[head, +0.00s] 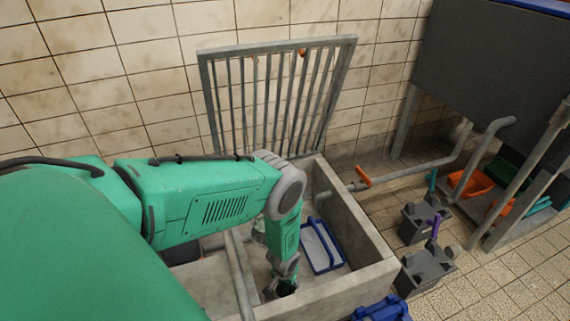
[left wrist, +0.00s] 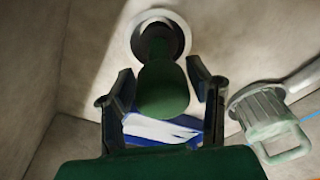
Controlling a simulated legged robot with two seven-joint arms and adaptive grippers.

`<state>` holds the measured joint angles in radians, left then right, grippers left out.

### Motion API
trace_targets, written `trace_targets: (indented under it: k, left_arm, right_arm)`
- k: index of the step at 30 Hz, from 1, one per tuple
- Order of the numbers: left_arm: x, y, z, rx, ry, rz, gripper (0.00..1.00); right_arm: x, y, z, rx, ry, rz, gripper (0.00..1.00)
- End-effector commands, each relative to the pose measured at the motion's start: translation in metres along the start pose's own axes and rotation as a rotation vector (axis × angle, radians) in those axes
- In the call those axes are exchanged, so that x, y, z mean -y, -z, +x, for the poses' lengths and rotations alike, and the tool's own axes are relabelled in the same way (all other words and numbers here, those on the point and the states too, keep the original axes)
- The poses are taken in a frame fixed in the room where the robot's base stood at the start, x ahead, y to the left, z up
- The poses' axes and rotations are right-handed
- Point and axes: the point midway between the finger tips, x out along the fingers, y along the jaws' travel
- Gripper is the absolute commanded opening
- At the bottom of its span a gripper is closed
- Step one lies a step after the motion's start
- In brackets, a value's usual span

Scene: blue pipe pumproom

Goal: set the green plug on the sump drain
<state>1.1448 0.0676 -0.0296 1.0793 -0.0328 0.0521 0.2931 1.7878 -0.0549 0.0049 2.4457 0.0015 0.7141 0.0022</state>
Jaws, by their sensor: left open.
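The green plug (left wrist: 163,90) shows in the left wrist view as a dark green rounded body with a narrower top. It lies between the two spread fingers of my left gripper (left wrist: 160,92), with a gap on each side. The plug's narrow end overlaps the pale ring of the sump drain (left wrist: 179,35), whose dark opening shows behind it. I cannot tell whether the plug is seated or only in line with the drain. In the head view my left gripper (head: 281,289) is low inside the concrete sump (head: 362,232), and plug and drain are hidden. My right gripper is not in view.
A blue-rimmed tray (head: 321,247) lies in the sump beside my left gripper. A grey pipe with a strainer (left wrist: 263,108) is at the right in the wrist view. The barred grate (head: 270,95) stands raised behind. Dark grey blocks (head: 425,268) stand on the floor at right.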

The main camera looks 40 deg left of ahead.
Motion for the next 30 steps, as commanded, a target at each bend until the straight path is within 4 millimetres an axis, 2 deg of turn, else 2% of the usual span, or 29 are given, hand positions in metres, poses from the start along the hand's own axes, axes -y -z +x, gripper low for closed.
trace_targets:
  k: [9,15,20,30]
  left_arm:
    - [0.0,0.001,-0.059,0.001,0.0,0.001,0.45]
    - [0.0,0.001,-0.083,0.0,0.0,0.0,0.45]
    - [0.0,0.0,-0.09,0.001,0.001,0.0,0.45]
    - [0.0,0.0,-0.091,0.001,0.0,0.0,0.45]
  right_arm:
    - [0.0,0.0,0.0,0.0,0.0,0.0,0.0]
    - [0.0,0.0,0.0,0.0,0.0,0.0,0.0]
    - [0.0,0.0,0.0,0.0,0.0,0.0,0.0]
    - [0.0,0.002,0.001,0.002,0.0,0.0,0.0]
